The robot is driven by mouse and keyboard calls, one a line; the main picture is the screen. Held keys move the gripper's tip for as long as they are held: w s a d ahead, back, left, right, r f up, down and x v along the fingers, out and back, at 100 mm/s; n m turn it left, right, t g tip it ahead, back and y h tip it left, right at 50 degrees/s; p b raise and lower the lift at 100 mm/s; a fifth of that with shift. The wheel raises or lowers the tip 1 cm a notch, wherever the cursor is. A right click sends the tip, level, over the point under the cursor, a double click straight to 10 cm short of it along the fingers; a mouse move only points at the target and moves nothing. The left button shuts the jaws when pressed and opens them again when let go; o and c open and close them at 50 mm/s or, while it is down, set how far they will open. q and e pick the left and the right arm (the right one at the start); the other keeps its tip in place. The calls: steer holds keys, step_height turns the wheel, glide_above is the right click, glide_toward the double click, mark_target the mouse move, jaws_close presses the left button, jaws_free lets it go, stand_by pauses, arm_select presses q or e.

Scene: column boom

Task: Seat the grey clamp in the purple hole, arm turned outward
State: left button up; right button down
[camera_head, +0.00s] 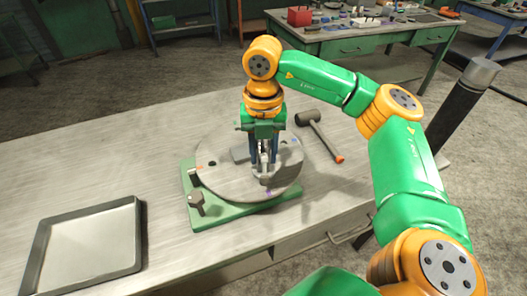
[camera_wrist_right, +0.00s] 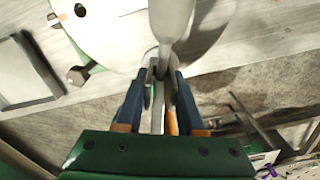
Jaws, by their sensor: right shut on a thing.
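My right gripper (camera_head: 266,160) points down over the round grey disc (camera_head: 222,182) and is shut on the grey clamp (camera_head: 266,179). In the right wrist view, the clamp (camera_wrist_right: 172,22) is a smooth light-grey piece reaching upward from between the blue fingers (camera_wrist_right: 160,85). A small purple mark (camera_head: 268,193) shows on the disc's near rim, just below the clamp. The purple hole itself is not visible; the clamp and gripper cover that area. I cannot tell whether the clamp's lower end touches the disc. My left gripper is not in view.
The disc sits on a green base (camera_head: 205,220) with a dark knob (camera_head: 196,200) at its front left. A dark hole (camera_head: 212,163) lies near an orange mark (camera_head: 199,167). A mallet (camera_head: 320,136) lies right of the disc. An empty tray (camera_head: 85,242) is at left, with bare bench between.

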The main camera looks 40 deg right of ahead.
mark_target(263, 145)
steer(key=shift+f, duration=0.1)
steer(key=shift+f+b, duration=2.05)
steer(key=shift+f, duration=0.25)
steer(key=shift+r, duration=0.1)
steer(key=c, duration=0.8)
jaws_free()
steer(key=shift+s, duration=0.1)
steer(key=shift+r, duration=0.1)
step_height(263, 145, up, 8)
steer(key=p, duration=0.6)
steer(key=shift+f+p, duration=0.25)
steer(key=shift+p, duration=0.1)
steer(key=o, duration=0.6)
steer(key=shift+f, duration=0.1)
steer(key=shift+c, duration=0.2)
